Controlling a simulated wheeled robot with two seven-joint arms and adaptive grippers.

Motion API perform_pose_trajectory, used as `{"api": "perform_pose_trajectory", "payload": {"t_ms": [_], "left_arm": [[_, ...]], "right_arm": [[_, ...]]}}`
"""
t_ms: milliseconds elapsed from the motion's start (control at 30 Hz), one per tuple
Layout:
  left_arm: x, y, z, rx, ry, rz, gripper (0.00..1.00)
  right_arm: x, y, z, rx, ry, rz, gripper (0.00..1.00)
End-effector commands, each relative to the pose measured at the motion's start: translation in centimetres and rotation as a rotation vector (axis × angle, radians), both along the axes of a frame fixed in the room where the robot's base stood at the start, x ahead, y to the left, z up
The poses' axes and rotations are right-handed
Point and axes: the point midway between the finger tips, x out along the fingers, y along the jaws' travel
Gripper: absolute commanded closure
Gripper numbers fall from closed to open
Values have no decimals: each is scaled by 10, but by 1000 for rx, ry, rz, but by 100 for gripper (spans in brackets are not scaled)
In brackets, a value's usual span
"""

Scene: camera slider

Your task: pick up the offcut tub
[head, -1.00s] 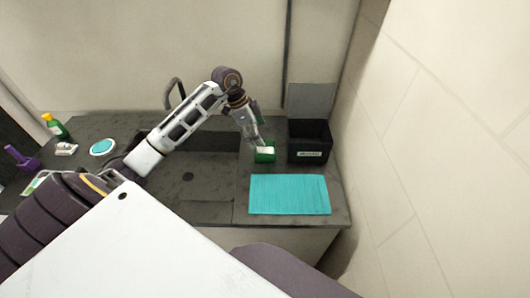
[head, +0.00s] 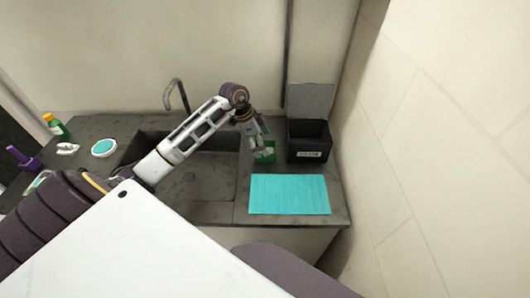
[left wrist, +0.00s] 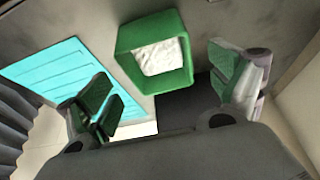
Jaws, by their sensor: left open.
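The green tub (head: 271,153), which I take as the offcut tub, stands on the dark counter between the sink and a black bin. In the left wrist view the tub (left wrist: 127,60) is open-topped, with pale crumpled contents inside. My left gripper (head: 262,151) is right at the tub in the head view and hides part of it. In the left wrist view the gripper (left wrist: 165,90) has its green-padded fingers spread wide, with the tub ahead of and between them. I see no finger touching it. My right gripper is not in view.
A black labelled bin (head: 309,143) with a raised lid stands close right of the tub, near the wall. A turquoise mat (head: 289,194) lies in front. The sink (head: 205,178) with its tap is to the left. A green bottle (head: 56,126) and a round dish (head: 104,147) are farther left.

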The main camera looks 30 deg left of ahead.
Motion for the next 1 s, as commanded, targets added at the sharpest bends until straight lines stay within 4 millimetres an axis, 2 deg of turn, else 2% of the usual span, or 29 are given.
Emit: {"api": "perform_pose_trajectory", "payload": {"t_ms": [300, 800, 1000], "left_arm": [[5, -9, -26, 0, 0, 1, 8], [5, -9, -27, 1, 0, 0, 8], [5, -9, -27, 1, 0, 0, 34]], "right_arm": [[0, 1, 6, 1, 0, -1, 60], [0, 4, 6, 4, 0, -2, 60], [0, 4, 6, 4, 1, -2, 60]]}}
